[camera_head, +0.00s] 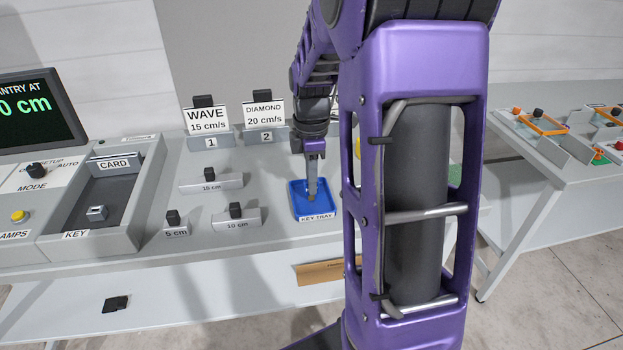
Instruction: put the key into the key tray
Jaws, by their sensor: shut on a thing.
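The blue key tray (300,206) sits on the grey bench top, with a "KEY TRAY" label on its front. My gripper (313,194) points down into the tray, its fingertips low over the tray floor. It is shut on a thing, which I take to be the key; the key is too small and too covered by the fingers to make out. I cannot tell whether it touches the tray floor. My purple arm hides what lies to the right of the tray.
A console with a slot labelled "KEY" (96,213) and a "CARD" holder (116,164) stands left. Labelled blocks with dark knobs (236,219) stand left of the tray. Wave (206,120) and diamond (264,114) signs stand behind. A second table (545,150) is right.

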